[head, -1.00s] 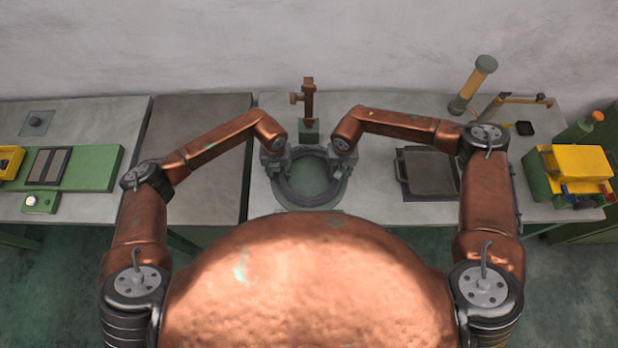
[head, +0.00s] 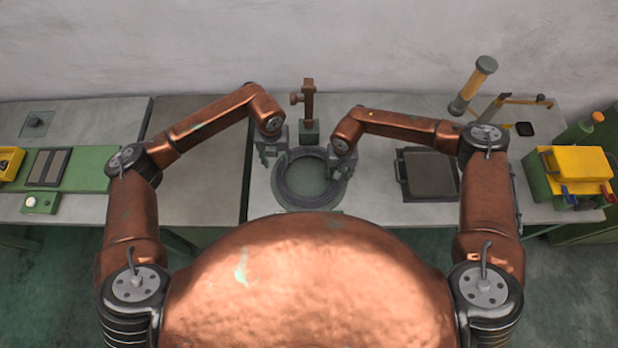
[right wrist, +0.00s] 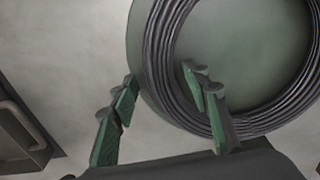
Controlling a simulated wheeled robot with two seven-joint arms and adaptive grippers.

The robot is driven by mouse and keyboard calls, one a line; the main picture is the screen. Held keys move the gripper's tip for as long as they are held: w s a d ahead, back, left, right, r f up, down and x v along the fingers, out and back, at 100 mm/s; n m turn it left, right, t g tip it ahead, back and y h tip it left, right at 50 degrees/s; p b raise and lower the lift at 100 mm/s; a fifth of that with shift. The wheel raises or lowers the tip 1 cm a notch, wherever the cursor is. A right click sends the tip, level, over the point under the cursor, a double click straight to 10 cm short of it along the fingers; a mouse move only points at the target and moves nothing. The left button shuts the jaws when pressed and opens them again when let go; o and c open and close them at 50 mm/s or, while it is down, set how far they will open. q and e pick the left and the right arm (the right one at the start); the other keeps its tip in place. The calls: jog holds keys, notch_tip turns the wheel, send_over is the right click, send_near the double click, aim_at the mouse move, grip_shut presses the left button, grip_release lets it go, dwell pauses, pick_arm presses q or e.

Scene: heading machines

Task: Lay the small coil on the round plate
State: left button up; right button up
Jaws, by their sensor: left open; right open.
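The small coil (head: 302,204) is a dark grey ring of wire. It lies flat on the green round plate (head: 308,175), whose middle shows through the ring. In the right wrist view the coil (right wrist: 158,55) sits slightly inside the plate's edge (right wrist: 136,40). My left gripper (head: 267,160) is open and empty, just left of the coil and apart from it. My right gripper (head: 340,170) is open at the coil's right side. In the right wrist view its fingers (right wrist: 160,98) stand apart, one outside the coil and one over its inner edge; contact cannot be told.
A brown post on a dark block (head: 309,115) stands behind the plate. A dark square tray (head: 430,175) lies to the right. A yellow-topped green box (head: 575,170) stands far right. The bench between the plate and the left seam is clear.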

jog(key=shift+r, duration=0.2)
pick_arm(q)
notch_tip(320, 180, up, 2)
pick_arm(e)
notch_tip(320, 180, up, 12)
jog(key=shift+f, duration=0.2)
dwell(0.5)
